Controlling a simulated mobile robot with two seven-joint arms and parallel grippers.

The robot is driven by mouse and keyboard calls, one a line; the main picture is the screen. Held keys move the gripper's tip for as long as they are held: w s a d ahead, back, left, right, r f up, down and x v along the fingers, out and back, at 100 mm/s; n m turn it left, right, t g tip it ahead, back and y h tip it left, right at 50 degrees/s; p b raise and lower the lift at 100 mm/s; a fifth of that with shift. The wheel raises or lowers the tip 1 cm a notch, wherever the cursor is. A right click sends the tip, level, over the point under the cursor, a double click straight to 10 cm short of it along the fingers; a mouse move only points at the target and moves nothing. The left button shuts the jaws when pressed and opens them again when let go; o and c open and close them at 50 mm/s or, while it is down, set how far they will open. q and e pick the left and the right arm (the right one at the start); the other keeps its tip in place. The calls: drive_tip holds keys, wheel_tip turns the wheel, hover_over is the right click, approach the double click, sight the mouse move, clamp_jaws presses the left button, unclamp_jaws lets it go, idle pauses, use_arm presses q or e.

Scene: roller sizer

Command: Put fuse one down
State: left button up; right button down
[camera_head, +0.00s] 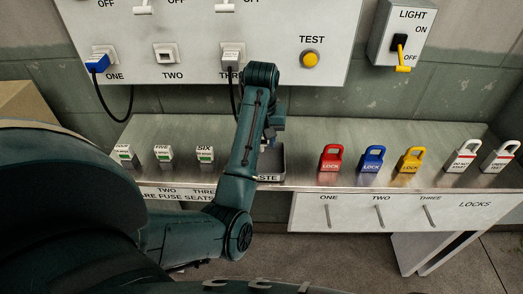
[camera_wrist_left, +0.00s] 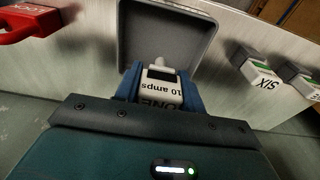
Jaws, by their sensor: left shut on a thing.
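My left gripper (camera_head: 272,130) is over the left part of the metal shelf, at the grey tray marked "WASTE" (camera_head: 278,165). In the left wrist view the left gripper (camera_wrist_left: 160,85) is shut on fuse one (camera_wrist_left: 161,90), a white block with "ONE" and "10 amps" on it. The open tray (camera_wrist_left: 165,30) lies just beyond the fuse in that view. I cannot tell whether the fuse touches the tray. In the head view the arm and gripper hide the fuse and part of the tray. My right gripper is not in view.
Three white fuses with green marks, the rightmost one reading "SIX" (camera_head: 205,154), stand left of the tray. Red (camera_head: 331,158), blue (camera_head: 372,159) and yellow (camera_head: 411,160) locks stand to the right. A panel with a yellow TEST button (camera_head: 310,59) hangs behind.

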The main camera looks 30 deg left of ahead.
use_arm(q)
drive_tip(key=shift+f, duration=2.4)
drive_tip(key=shift+f, duration=0.1)
drive_tip(key=o, duration=0.9)
drive_tip(key=shift+o, duration=0.2)
